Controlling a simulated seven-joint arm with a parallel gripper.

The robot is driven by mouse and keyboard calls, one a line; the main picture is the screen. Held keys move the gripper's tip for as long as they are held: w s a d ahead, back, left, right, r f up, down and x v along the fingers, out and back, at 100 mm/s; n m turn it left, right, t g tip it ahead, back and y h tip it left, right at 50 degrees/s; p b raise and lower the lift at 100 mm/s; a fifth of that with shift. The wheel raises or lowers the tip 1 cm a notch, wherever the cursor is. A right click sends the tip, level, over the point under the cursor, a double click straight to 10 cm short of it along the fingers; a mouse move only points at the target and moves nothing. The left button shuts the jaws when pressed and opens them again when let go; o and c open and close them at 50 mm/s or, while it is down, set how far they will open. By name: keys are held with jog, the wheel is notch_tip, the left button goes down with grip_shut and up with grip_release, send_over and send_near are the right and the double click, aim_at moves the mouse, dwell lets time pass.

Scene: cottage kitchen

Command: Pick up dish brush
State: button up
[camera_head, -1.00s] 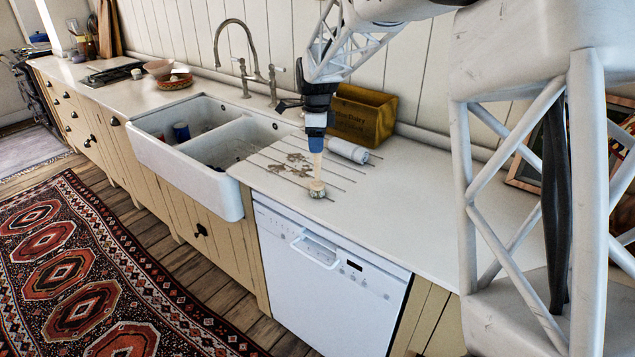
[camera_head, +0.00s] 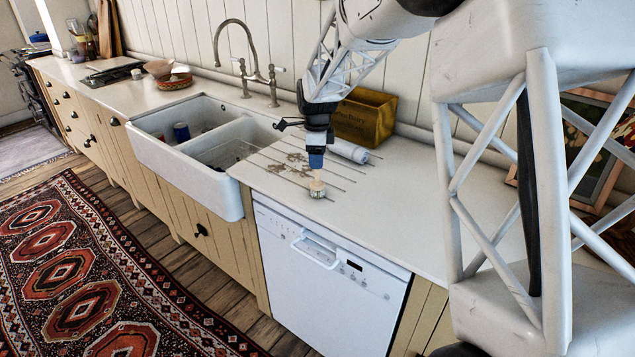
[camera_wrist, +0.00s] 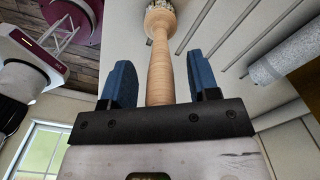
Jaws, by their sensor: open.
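In the wrist view, the wooden handle (camera_wrist: 160,70) runs between the two blue fingers of my gripper (camera_wrist: 162,82). The fingers are apart, with a visible gap on each side of the handle. The upper end of the handle is hidden behind the gripper's dark base.
A whitish roll (camera_head: 348,151) lies just behind my gripper, before a yellow-brown box (camera_head: 364,117) at the wall. Drainer grooves and small loose bits (camera_head: 297,160) lie left of the brush. The double sink (camera_head: 228,178) is further left. The countertop (camera_head: 390,205) to the right is clear.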

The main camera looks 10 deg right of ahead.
dwell(0.5)
grip_shut()
